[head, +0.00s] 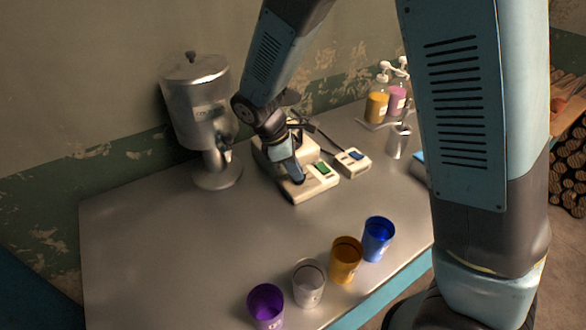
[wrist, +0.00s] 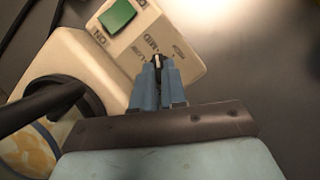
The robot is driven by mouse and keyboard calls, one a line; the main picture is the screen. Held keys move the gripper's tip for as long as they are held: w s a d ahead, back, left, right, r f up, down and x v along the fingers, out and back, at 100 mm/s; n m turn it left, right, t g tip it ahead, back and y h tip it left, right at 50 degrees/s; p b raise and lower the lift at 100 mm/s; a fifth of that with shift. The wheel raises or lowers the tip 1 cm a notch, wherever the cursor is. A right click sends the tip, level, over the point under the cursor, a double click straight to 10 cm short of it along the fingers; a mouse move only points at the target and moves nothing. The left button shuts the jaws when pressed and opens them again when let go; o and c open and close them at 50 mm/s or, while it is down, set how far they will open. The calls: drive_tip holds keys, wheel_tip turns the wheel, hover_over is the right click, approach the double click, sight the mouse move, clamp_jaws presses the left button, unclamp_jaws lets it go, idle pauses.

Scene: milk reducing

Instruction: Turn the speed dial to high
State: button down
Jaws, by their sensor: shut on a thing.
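A cream-coloured appliance (head: 310,187) with a green switch stands on the table. In the wrist view its front panel (wrist: 158,38) shows the green switch (wrist: 117,16) with ON beside it, and printed lettering including MID. My gripper (head: 298,180) reaches down to this panel from above. In the wrist view the blue-grey fingers (wrist: 157,72) are closed together on the small speed dial, at the panel's edge below the lettering. The fingers cover most of the dial, so its pointer and setting cannot be read.
A small control box (head: 352,162) with a cable lies right of the appliance. A metal dispenser (head: 200,110) stands at the left. Pump bottles (head: 377,105) and a metal cup (head: 398,142) stand behind.

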drive_tip(key=shift+m+g, duration=0.3)
drive_tip(key=shift+m, duration=0.5)
drive_tip(key=c, duration=1.2)
unclamp_jaws()
drive_tip(key=shift+r, duration=0.1)
drive_tip(key=v, duration=1.3)
drive_tip(key=shift+w+a+r, duration=0.1)
drive_tip(key=shift+a+r, duration=0.1)
